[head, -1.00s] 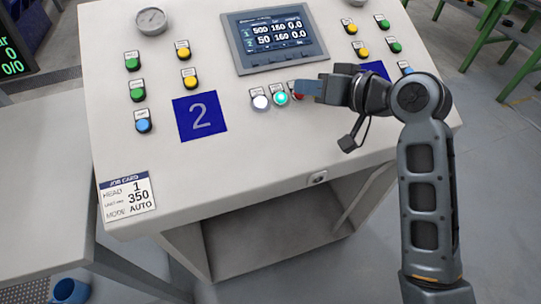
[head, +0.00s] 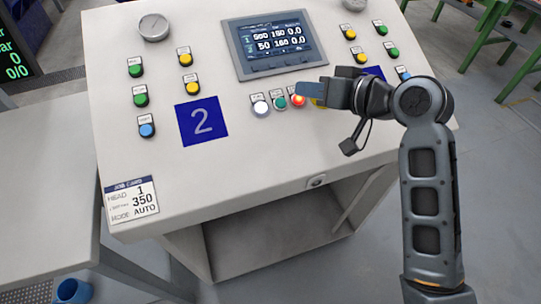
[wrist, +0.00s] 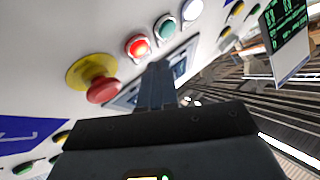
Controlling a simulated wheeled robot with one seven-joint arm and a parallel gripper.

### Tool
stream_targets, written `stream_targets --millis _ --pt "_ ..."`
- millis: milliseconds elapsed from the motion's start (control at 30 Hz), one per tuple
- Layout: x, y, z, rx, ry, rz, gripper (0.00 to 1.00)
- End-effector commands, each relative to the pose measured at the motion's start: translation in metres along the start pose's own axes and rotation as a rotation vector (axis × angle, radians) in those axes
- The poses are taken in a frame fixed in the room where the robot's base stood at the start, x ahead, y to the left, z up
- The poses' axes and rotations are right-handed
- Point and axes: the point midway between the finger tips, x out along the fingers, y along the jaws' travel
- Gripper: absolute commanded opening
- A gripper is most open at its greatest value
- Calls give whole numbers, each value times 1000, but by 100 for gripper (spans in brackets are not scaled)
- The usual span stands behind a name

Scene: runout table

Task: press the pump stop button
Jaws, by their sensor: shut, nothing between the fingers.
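A red push button (head: 298,100) glows in the short row below the screen on the sloped panel; its label is too small to read. It also glows in the wrist view (wrist: 138,47). Beside it in the row are a green button (head: 280,103), now dark, and a lit white button (head: 261,108). My gripper (head: 300,91) is shut and empty, with its fingertips just behind the red button in the head view. In the wrist view the closed fingers (wrist: 158,70) show apart from the button, below and right of it.
A red mushroom button (wrist: 103,90) on a yellow base (wrist: 85,68) sits close beside the red button. The screen (head: 278,45) is just behind. Green, yellow and blue buttons stand on both sides of the panel, with a blue "2" plate (head: 202,121) at left.

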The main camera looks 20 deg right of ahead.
Motion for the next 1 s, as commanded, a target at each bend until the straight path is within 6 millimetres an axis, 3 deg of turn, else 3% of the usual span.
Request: stream_targets --millis 367,1000 --pt "-4 -3 -4 0 1 0 0" --pt "-42 -31 -32 0 1 1 0"
